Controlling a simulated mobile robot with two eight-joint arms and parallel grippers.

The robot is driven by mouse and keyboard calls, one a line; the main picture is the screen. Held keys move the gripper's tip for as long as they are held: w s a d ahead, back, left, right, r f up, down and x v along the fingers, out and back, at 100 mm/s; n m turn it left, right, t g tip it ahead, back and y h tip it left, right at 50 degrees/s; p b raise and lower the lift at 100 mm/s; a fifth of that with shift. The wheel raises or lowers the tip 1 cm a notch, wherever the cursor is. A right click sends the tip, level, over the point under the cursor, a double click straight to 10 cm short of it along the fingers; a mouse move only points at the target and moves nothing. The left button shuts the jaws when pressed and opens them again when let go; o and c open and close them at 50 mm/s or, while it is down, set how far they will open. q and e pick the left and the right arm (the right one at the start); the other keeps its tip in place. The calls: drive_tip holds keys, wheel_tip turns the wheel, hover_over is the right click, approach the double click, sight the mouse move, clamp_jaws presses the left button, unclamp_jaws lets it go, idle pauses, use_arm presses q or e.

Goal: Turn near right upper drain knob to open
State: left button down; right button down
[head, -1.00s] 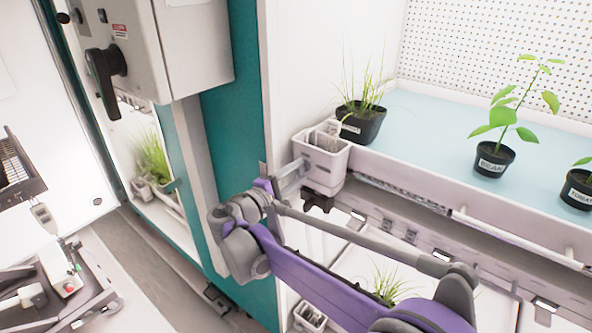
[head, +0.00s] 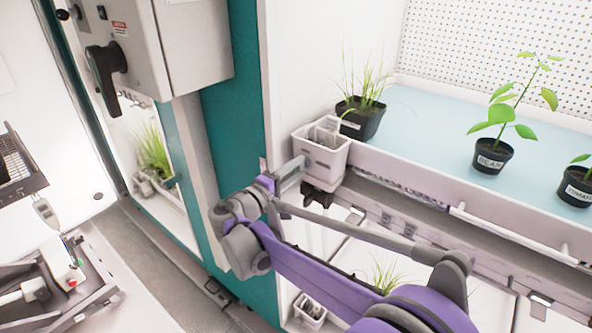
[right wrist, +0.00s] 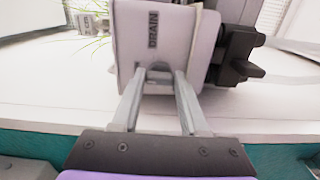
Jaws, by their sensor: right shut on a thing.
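The pale drain box (right wrist: 150,45), marked DRAIN, fills the middle top of the right wrist view. A small grey drain knob (right wrist: 159,74) on its face is between the fingertips of my right gripper (right wrist: 158,80). The fingers are shut on it and hide much of it, so its angle is hard to tell. My left gripper is not in view.
A black fitting (head: 321,196) juts out below the caddy. The planting tray (head: 430,120) holds potted plants, with a grass pot (head: 360,118) close to the caddy. A teal post (head: 235,150) and a grey control box (head: 190,45) with a black handle stand to the left.

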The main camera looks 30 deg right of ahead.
drive_tip(key=shift+c, duration=2.1)
unclamp_jaws()
drive_tip(key=shift+a, duration=0.1)
drive_tip(key=b+v, duration=0.1)
drive_tip(key=v, duration=0.9)
drive_tip(key=shift+s+a, duration=0.15)
drive_tip(key=shift+a, duration=0.15)
drive_tip(key=shift+d+f, duration=0.1)
